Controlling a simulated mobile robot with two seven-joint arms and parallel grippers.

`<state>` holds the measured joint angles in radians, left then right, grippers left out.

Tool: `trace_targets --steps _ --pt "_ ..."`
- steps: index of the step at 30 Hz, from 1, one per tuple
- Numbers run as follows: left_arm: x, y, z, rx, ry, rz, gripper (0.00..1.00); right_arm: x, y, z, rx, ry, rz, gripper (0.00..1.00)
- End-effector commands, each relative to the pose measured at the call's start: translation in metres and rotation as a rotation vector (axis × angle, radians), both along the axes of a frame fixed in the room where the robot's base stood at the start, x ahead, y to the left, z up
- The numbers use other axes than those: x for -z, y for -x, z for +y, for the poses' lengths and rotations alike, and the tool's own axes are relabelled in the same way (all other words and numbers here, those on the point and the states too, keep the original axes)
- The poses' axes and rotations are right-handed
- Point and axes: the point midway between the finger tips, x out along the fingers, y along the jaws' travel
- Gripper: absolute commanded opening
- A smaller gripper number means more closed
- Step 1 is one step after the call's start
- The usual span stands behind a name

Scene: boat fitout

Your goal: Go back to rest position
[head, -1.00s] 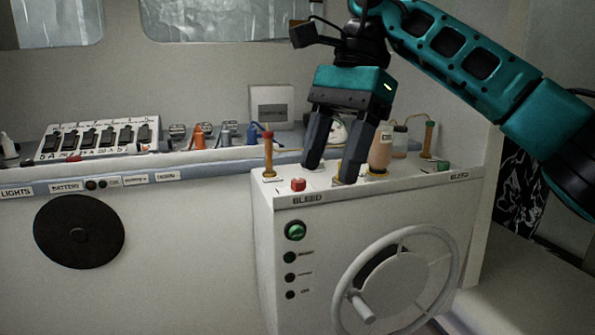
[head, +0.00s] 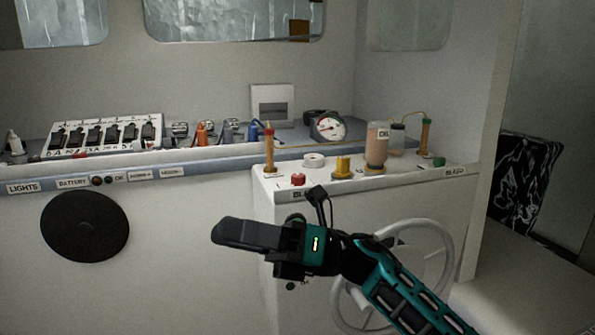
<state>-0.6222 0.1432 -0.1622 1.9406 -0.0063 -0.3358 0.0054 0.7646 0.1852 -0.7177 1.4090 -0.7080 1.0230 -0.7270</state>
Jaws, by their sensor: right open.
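My right gripper (head: 232,234) is in front of the white console (head: 390,192), its arm coming in from the lower right. Its fingers point left and are seen side-on, overlapping each other. Nothing shows between them. It is apart from the things on the console top and hides part of the console's front panel and of the white handwheel (head: 446,262). My left gripper is out of view.
On the console top stand a red button (head: 298,180), a white ring (head: 314,161), a yellow fitting (head: 342,168), a bottle (head: 376,148) and two orange posts (head: 269,150). A gauge (head: 330,126) and a switch panel (head: 103,134) are on the shelf behind.

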Motion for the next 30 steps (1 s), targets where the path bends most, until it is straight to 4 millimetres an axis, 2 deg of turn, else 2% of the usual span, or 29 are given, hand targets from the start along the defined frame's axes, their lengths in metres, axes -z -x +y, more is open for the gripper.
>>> trace_targets --steps 1,5,8,11,14,17,19,21,24,27,30 --pt "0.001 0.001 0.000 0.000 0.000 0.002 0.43 0.011 -0.004 -0.006 0.042 -0.058 0.136 0.57" --pt "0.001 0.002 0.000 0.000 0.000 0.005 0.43 0.038 -0.022 -0.031 0.154 -0.200 0.494 0.57" --pt "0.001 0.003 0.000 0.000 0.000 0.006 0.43 0.071 -0.034 -0.056 0.237 -0.308 0.775 0.57" --pt "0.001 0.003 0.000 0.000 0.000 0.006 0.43 0.114 -0.040 -0.086 0.322 -0.413 1.054 0.57" --pt "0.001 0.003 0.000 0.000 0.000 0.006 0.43 0.164 -0.036 -0.118 0.405 -0.520 1.335 0.57" --pt "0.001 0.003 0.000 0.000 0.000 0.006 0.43 0.218 -0.020 -0.151 0.493 -0.631 1.608 0.57" --pt "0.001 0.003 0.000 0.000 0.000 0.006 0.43 0.258 -0.001 -0.173 0.557 -0.712 1.797 0.57" --pt "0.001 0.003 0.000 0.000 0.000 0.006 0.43 0.296 0.024 -0.194 0.621 -0.793 1.975 0.57" --pt "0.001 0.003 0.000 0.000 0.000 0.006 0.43 0.341 0.064 -0.220 0.709 -0.904 2.197 0.57" --pt "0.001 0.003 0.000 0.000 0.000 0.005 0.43 0.372 0.101 -0.238 0.783 -0.993 2.361 0.57" --pt "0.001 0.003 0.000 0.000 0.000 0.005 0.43 0.390 0.127 -0.249 0.833 -1.052 2.463 0.57"
